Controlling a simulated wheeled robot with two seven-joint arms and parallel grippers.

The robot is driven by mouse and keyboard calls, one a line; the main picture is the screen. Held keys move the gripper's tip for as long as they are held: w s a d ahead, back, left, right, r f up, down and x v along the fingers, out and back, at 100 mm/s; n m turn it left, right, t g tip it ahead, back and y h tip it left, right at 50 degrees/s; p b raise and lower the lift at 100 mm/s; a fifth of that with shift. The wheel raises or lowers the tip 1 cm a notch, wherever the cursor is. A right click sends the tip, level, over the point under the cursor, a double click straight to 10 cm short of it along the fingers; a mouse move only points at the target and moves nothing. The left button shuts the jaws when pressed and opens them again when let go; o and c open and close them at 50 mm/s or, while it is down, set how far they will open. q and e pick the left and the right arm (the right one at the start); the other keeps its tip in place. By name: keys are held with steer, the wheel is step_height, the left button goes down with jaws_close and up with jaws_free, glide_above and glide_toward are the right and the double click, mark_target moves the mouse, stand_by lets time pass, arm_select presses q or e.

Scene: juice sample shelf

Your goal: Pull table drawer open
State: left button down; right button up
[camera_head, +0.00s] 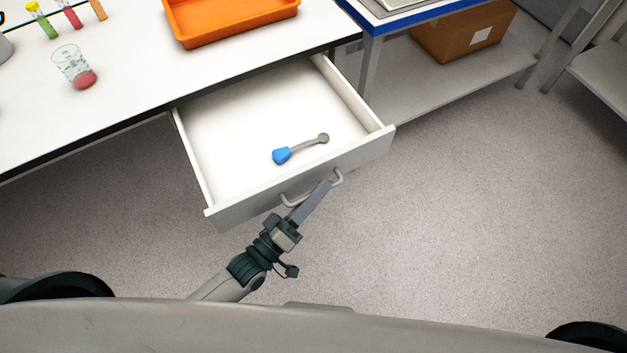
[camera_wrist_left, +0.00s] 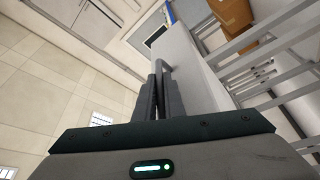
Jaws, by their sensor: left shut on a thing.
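The white table drawer (camera_head: 250,113) is pulled well out from under the white tabletop in the head view, and its inside is visible. A grey bar handle (camera_head: 338,179) is on the drawer's front panel. My left gripper (camera_head: 323,188) is shut on this handle, with its fingers in front of the panel. In the left wrist view the two fingers (camera_wrist_left: 159,82) close together at the handle (camera_wrist_left: 163,68). A tool with a blue handle and grey end (camera_head: 283,155) lies inside the drawer. My right gripper is in neither view.
An orange tray (camera_head: 190,36), a glass with red contents (camera_head: 70,62) and several coloured tubes stand on the tabletop (camera_head: 110,95). A blue-edged table with a cardboard box (camera_head: 440,45) on its lower shelf is at the right. The floor (camera_head: 480,210) right of the drawer is clear.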

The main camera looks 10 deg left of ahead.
arm_select(q)
steer(key=c, duration=2.1)
jaws_free()
